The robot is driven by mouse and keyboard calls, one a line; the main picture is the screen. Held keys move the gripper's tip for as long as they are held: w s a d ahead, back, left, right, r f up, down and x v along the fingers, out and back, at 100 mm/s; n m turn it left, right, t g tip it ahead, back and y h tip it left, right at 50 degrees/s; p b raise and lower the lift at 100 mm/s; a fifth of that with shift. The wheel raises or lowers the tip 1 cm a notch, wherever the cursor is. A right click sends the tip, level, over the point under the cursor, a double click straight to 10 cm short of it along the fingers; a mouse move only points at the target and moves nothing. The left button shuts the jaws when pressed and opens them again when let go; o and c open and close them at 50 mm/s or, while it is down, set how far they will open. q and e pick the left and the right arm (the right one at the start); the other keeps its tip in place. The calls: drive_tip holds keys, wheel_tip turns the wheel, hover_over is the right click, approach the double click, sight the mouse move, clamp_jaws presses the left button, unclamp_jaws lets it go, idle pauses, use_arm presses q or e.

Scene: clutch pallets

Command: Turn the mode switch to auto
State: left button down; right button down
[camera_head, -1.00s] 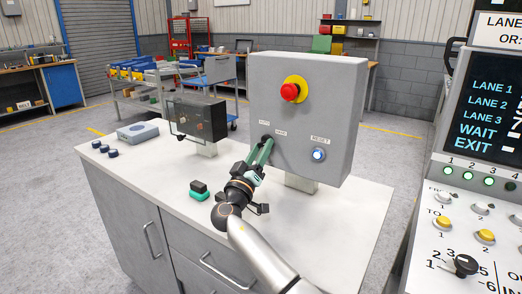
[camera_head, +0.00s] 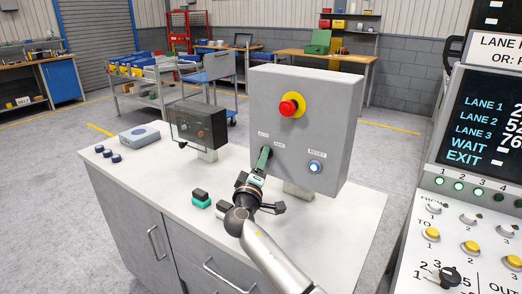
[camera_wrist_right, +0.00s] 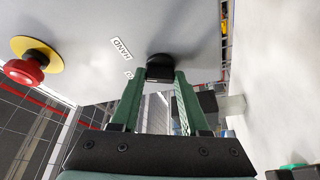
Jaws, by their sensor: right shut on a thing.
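The mode switch, a black knob (camera_wrist_right: 160,67), is on the front of a grey control box (camera_head: 335,110). Two small labels (camera_head: 279,142) are beside it; one reads HAND (camera_wrist_right: 122,49) in the right wrist view. My right gripper (camera_head: 264,156) reaches up to the box. Its green fingers (camera_wrist_right: 158,84) are shut on the knob, one on each side. The fingers hide most of the knob in the head view, and its pointer direction cannot be read. My left gripper is not in view.
A red emergency button (camera_head: 289,106) on a yellow disc and a lit reset button (camera_head: 315,167) share the box front. A black-and-green block (camera_head: 200,198) stands on the counter (camera_head: 150,179) left of my arm. A dark box (camera_head: 197,124) stands further left.

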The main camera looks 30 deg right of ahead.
use_arm(q)
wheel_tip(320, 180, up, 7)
drive_tip(key=p, duration=0.5)
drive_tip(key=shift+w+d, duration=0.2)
use_arm(e)
drive_tip(key=n+y, duration=0.1)
drive_tip(key=n, duration=0.4)
drive_tip(key=shift+s+r+g+y, duration=0.1)
drive_tip(key=shift+r+g+y, duration=0.1)
drive_tip(key=shift+g+y, duration=0.2)
use_arm(q)
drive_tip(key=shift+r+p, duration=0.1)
drive_tip(key=shift+p, duration=0.2)
use_arm(e)
drive_tip(key=shift+n, duration=0.3)
drive_tip(key=shift+c, duration=2)
unclamp_jaws()
